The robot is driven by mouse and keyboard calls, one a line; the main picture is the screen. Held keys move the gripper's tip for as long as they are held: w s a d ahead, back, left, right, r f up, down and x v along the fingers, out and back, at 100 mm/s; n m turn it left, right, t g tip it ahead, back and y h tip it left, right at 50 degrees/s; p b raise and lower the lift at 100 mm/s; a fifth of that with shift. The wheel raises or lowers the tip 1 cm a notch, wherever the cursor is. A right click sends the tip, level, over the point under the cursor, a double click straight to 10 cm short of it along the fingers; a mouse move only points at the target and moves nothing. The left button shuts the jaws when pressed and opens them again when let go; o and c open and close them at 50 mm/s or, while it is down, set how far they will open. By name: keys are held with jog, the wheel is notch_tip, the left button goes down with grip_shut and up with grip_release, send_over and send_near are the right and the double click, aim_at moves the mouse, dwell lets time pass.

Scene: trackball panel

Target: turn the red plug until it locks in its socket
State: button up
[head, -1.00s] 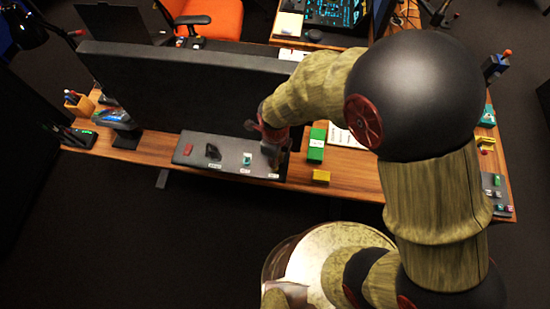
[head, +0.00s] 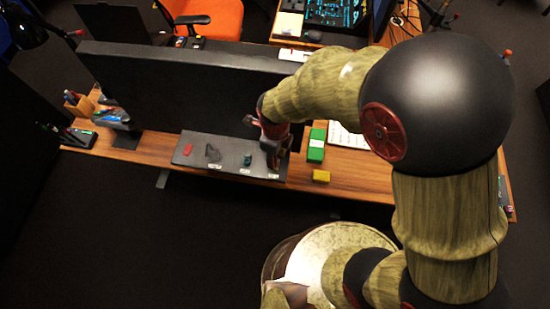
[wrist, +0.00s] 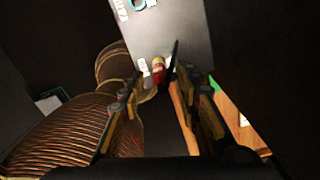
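The grey panel (head: 228,148) lies at the front of the desk, under the monitor. My gripper (head: 275,157) is over its right end, pointing down, and hides that part in the head view. In the wrist view the red plug (wrist: 158,66) shows at the panel's (wrist: 180,35) edge, between the fingertips of my gripper (wrist: 160,75). The two fingers look apart, with gaps beside the plug. I cannot tell whether either touches it. The socket is hidden below the plug.
The panel also bears a red part (head: 188,149), a dark part (head: 213,153) and a teal part (head: 247,160). A large black monitor (head: 185,85) stands close behind. A green box (head: 316,146) and a yellow block (head: 321,176) are to the right.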

aim_at(276, 159)
notch_tip(276, 159, up, 10)
jog(key=shift+f, duration=0.25)
jog(key=n, duration=0.4)
jog(key=shift+s+d+f, duration=0.1)
jog(key=shift+s+d, duration=0.05)
jog(key=shift+s, duration=0.1)
jog(key=s+d+r+n+t+b, duration=0.2)
jog(key=d+r+n, duration=0.4)
jog(key=d+n, duration=0.3)
jog(key=s+d+r+n+t+b, duration=0.3)
jog(key=s+d+r+n+b, duration=0.2)
jog(key=d+n, duration=0.4)
jog(key=shift+d+r+t+b, duration=0.3)
jog(key=shift+d+r+b, duration=0.5)
jog(key=shift+d, duration=1.4)
